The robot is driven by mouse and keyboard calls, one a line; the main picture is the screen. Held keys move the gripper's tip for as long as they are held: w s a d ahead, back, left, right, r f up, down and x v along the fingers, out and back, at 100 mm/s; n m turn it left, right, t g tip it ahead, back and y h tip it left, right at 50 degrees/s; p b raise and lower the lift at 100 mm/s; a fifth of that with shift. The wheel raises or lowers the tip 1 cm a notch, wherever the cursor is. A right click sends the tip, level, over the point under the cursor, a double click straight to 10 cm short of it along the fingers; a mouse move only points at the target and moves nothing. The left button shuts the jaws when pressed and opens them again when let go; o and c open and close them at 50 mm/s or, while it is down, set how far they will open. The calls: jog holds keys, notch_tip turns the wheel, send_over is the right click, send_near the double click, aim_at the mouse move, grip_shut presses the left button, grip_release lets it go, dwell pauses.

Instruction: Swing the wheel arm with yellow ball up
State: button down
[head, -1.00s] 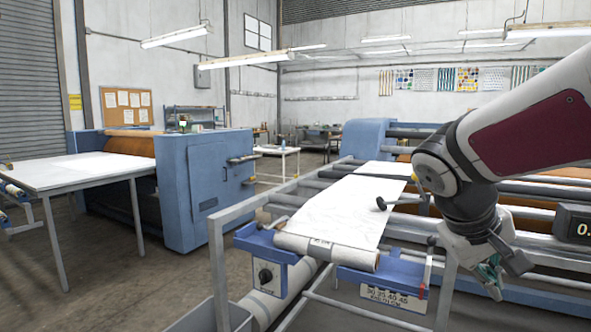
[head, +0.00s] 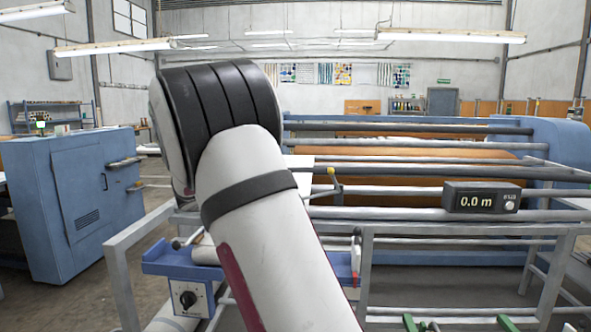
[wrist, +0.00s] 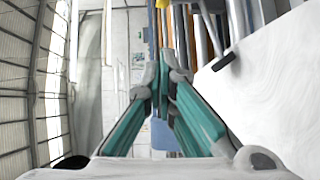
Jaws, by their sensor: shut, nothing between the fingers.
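The wheel arm (head: 338,187) is a thin dark lever with a small yellow ball (head: 331,171) at its upper end. In the head view it stands just right of my arm, in front of the rollers. A small yellow patch at the top of the wrist view (wrist: 162,4) may be the ball, but I cannot tell. My gripper (wrist: 163,78) shows in the wrist view with its teal fingers closed and empty, apart from any object. In the head view my arm hides it.
A meter box (head: 482,198) reading 0.0 m sits on the front rail, right of the wheel arm. White paper lies at the right of the wrist view (wrist: 265,95). The blue cabinet (head: 85,200) stands farther left.

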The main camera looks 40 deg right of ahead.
jog(key=shift+w+a, duration=0.1)
jog(key=shift+w, duration=0.05)
jog(key=s+d+p, duration=0.2)
jog(key=d+p, duration=0.1)
jog(key=d, duration=1)
jog(key=shift+s+f, duration=0.2)
jog(key=shift+f, duration=0.05)
jog(key=shift+d, duration=0.1)
jog(key=shift+s+d+r+m, duration=0.15)
jog(key=shift+s+r+m, duration=0.05)
jog(key=shift+r+m, duration=0.1)
